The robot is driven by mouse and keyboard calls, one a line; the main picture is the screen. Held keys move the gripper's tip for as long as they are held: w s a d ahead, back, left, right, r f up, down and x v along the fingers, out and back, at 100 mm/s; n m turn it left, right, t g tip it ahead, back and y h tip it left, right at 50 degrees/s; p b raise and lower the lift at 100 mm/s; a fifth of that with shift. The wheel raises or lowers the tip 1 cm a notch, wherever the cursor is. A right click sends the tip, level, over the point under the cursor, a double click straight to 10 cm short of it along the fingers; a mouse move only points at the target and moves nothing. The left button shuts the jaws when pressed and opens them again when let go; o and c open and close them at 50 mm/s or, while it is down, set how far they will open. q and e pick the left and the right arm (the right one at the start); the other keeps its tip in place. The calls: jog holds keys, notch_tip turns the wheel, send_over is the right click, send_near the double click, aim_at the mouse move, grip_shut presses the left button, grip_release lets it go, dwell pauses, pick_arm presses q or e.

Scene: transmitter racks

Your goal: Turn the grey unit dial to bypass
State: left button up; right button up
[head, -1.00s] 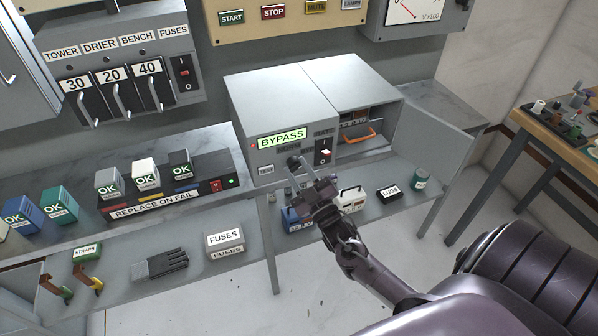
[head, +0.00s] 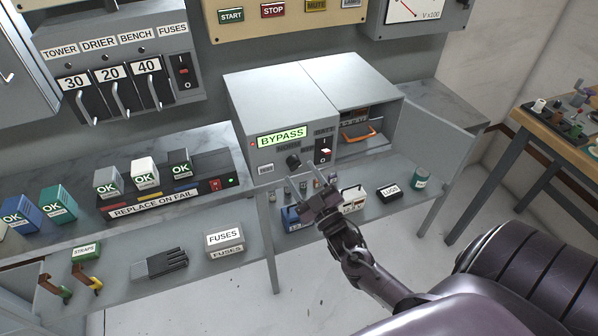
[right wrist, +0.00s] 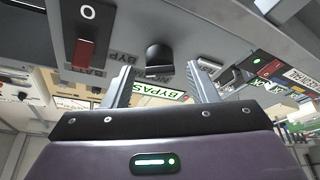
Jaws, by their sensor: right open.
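The grey unit (head: 282,97) stands on the bench with a lit green BYPASS display (head: 282,137) on its front. Its black dial (head: 293,161) sits below the display, left of a rocker switch (head: 325,150). My right gripper (head: 313,185) is open and empty, just below and in front of the dial. In the right wrist view the dial (right wrist: 159,58) shows beyond and between the two open fingers (right wrist: 160,84), apart from them. Small labels around the dial are hard to read. My left gripper is not in view.
The unit's right door (head: 436,128) hangs open, showing an orange handle (head: 358,132) inside. A REPLACE ON FAIL strip (head: 160,204) with OK blocks is at left. The lower shelf holds a FUSES box (head: 225,238), glove and LUGS box (head: 389,194).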

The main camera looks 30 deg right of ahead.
jog(key=shift+b+v, duration=0.35)
jog(key=shift+v, duration=2.35)
